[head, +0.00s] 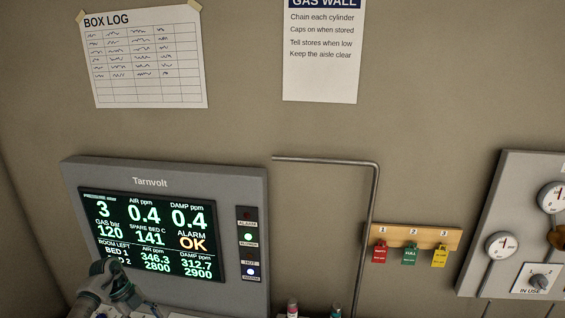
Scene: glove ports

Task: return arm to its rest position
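Part of my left arm (108,288) shows at the bottom left of the head view, in front of the lower left corner of the Tarnvolt display panel (160,172). It is a grey-green, rounded link, and it covers part of the bottom row of the screen. No fingertips of my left gripper can be made out. My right arm and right gripper are not in view.
A bent grey pipe (374,215) runs down the wall right of the panel. A wooden tag board (446,236) holds red, green and yellow tags. A gauge panel (497,212) stands at right. Two small capped tops (293,309) show at the bottom edge.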

